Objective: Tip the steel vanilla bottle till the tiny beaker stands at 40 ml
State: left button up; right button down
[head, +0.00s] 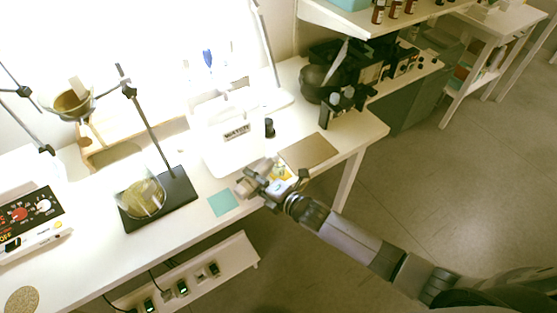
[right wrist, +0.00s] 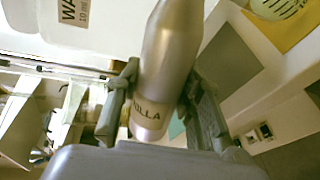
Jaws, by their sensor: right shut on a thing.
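The steel bottle (right wrist: 165,62) is in my right gripper in the right wrist view, with the letters "ILLA" showing on its dark-printed label. The right gripper (right wrist: 158,92) has a finger on each side of it and is shut on it. In the head view the right gripper (head: 262,184) is over the bench's front edge, and the bottle is mostly hidden by it. A small clear beaker with graduation marks (right wrist: 278,7) stands on a yellow mat (right wrist: 290,36), partly cut off by the frame; its liquid level cannot be read. My left gripper is not in view.
A teal mat (head: 223,203) and a brown-grey mat (head: 308,151) lie on the bench beside the gripper. A glass dish on a black stand base (head: 182,191) is to the left. A dark microscope (head: 335,85) stands back right.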

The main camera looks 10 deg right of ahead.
jog(key=shift+r, duration=0.1)
dwell(0.7)
jog(key=shift+a+f+b, duration=0.1)
jog(key=shift+f+b, duration=0.2)
jog(key=shift+f, duration=0.2)
jog(key=shift+s+f+n+t+h+b, duration=0.1)
jog(key=shift+f+n+t+h+b, duration=0.2)
jog(key=shift+f+n+b, duration=0.45)
jog(key=shift+r+n, duration=0.2)
jog(key=shift+n, duration=0.15)
